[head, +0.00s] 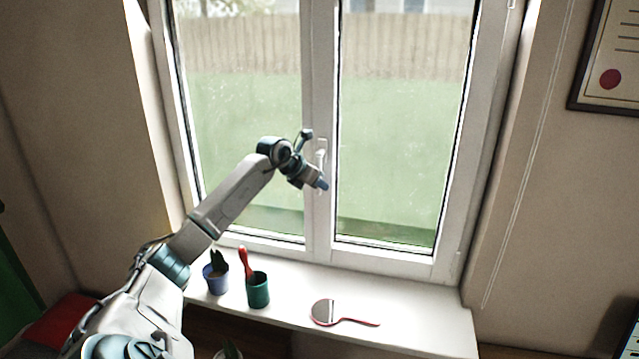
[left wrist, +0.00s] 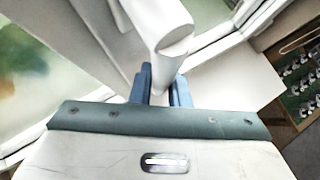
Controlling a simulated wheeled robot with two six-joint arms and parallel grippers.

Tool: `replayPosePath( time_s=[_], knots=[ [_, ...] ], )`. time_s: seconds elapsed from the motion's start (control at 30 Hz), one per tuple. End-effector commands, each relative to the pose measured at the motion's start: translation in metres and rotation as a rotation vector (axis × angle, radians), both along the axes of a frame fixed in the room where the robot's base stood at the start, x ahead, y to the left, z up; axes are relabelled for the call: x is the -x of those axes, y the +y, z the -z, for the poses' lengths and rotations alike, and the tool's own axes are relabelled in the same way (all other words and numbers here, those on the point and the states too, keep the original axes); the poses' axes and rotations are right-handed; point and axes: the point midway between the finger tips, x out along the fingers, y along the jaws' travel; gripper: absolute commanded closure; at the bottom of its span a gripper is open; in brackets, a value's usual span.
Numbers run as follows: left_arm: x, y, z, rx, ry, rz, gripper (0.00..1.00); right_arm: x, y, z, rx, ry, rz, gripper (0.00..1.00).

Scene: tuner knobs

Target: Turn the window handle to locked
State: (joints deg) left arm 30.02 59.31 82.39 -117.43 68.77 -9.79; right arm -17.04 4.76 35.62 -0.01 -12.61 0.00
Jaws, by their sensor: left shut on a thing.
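The white window handle (head: 321,154) is on the middle frame of the window. Its upper part shows in the head view, roughly upright, and my gripper hides part of it. My left gripper (head: 319,183) is at the handle's lower part. In the left wrist view, the rounded end of the handle (left wrist: 174,42) reaches down between the two blue fingers of my left gripper (left wrist: 163,80), which are shut on it. My right gripper is in neither view.
On the white sill (head: 400,325) stand a blue plant pot (head: 216,280) and a green cup (head: 258,292) with a red-handled tool. A red-rimmed hand mirror (head: 328,312) lies to their right. A framed certificate (head: 610,60) hangs on the right wall.

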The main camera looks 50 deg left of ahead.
Motion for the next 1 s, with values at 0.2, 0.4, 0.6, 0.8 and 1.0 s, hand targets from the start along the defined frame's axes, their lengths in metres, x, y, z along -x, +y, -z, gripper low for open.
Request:
replayPosePath(
  time_s=[0.2,0.4,0.6,0.8,1.0],
  knots=[
    [0.000,0.001,0.000,-0.004,0.002,-0.001,1.00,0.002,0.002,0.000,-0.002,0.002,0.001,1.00],
    [0.000,0.001,0.000,-0.002,0.002,-0.001,0.63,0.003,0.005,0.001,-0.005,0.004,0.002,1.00],
    [0.000,0.001,0.000,-0.001,0.001,-0.001,0.63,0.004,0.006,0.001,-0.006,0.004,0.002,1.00],
    [0.009,0.002,-0.006,-0.004,0.000,-0.002,0.63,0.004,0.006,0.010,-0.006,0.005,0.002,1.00],
    [0.031,0.004,-0.023,-0.008,0.001,-0.002,0.63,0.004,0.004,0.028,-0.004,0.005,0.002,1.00]
  ],
)
